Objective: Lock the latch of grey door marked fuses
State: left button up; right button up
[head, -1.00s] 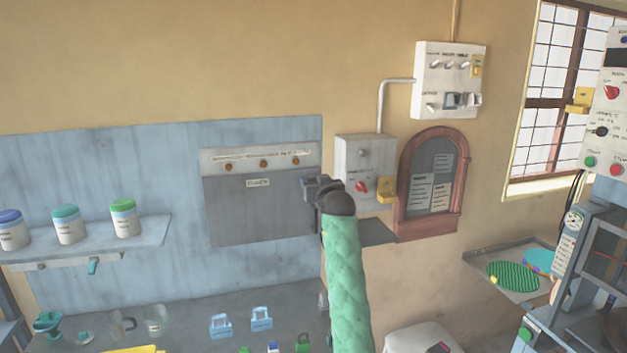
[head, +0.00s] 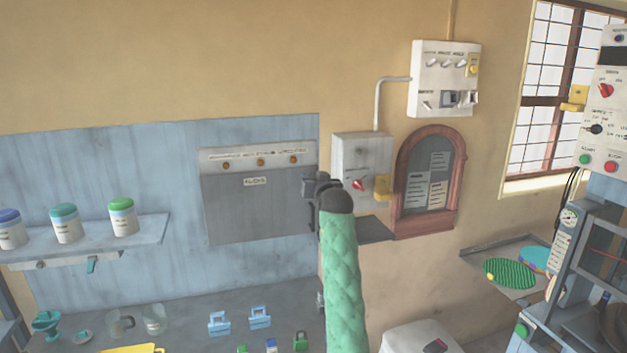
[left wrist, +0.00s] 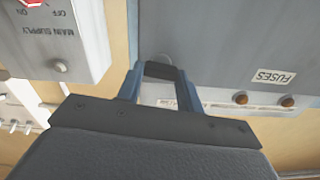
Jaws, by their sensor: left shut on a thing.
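The grey door (head: 250,215) marked FUSES is closed flat on the wall panel, with its small white label (head: 255,181) near its top. The label also shows upside down in the left wrist view (left wrist: 275,77). My left gripper (head: 312,187) is at the door's right edge. In the left wrist view its two blue fingers (left wrist: 161,75) are shut on a dark piece, the latch (left wrist: 162,71), by the door's edge. The gripper and arm hide most of the latch in the head view, so its exact angle is unclear. My right gripper is not in view.
Right of the door is a grey main supply box (head: 362,155) with a red switch and yellow tag. A brown arched notice frame (head: 402,190) hangs beyond it. A shelf (head: 120,240) with jars is at left. A bench with blue and green padlocks lies below.

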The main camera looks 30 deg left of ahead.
pick_arm(q)
jog(key=shift+m, duration=1.3)
jog(key=m+p, duration=0.2)
jog(key=m, duration=0.3)
jog(key=shift+w+m, duration=0.1)
jog(key=shift+m, duration=0.2)
jog(key=shift+m+p, duration=0.3)
jog(key=shift+m, duration=0.1)
jog(key=shift+m+p, duration=0.45)
jog(key=shift+m, duration=0.45)
jog(key=m+p, duration=0.1)
jog(key=m, duration=0.2)
jog(key=shift+f+p, duration=0.1)
jog(key=shift+p, duration=0.3)
jog(key=shift+f+m+p, duration=0.1)
jog(key=shift+m+p, duration=0.55)
jog(key=shift+m, duration=0.65)
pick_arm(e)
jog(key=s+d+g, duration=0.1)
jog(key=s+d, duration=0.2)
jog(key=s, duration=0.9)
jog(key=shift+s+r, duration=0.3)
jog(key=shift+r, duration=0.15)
